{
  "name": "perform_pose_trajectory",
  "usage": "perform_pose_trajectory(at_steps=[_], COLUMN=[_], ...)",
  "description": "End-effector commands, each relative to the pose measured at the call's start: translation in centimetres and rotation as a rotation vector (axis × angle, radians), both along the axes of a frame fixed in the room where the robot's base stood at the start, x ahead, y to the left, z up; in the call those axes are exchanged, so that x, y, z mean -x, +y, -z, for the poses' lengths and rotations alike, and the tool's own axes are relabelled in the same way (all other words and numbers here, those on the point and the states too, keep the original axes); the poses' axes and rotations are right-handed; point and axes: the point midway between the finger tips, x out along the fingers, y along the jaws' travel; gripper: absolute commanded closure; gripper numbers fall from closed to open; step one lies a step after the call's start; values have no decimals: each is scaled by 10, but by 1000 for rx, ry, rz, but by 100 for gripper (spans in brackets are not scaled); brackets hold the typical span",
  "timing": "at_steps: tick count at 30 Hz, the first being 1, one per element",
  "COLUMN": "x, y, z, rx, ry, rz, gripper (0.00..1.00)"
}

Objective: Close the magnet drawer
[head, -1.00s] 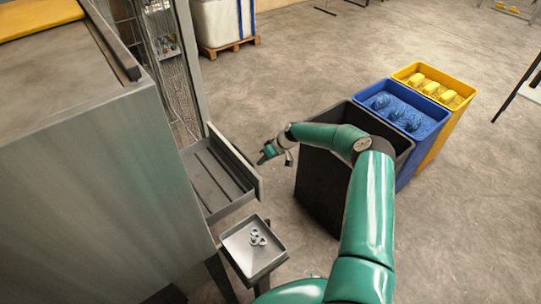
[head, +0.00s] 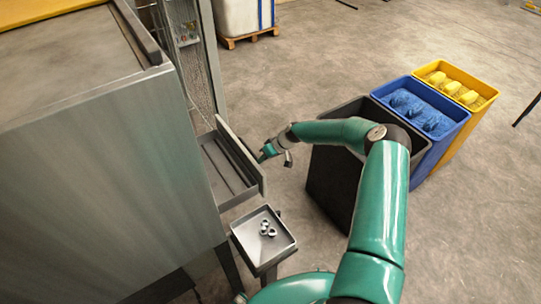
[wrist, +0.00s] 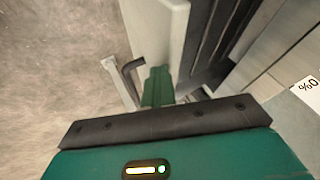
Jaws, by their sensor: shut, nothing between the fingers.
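The magnet drawer (head: 223,172) is a grey metal tray that stands partly out of the right side of the large grey machine. Its upright front panel (head: 240,152) also shows in the wrist view (wrist: 158,28), with a dark bent handle (wrist: 128,75) on its outer side. My gripper (head: 264,153) is at the outer face of this panel, on its right. In the wrist view my green fingers (wrist: 157,86) are shut and empty, beside the handle and close against the panel. I cannot tell whether they touch it.
A small tray (head: 262,251) holding several metal rings stands just below the drawer. Black (head: 335,190), blue (head: 437,143) and yellow (head: 466,108) bins stand to the right of my gripper. The machine (head: 110,170) fills the left side. Open floor lies behind the bins.

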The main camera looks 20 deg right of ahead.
Motion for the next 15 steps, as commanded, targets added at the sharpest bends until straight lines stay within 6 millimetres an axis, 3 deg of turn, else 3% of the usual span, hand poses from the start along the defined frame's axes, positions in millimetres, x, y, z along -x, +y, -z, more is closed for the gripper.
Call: perform_pose_trajectory(at_steps=[15], x=[54], y=[162], z=[0], rx=[-1], ry=[2], rz=[-8], gripper=[100])
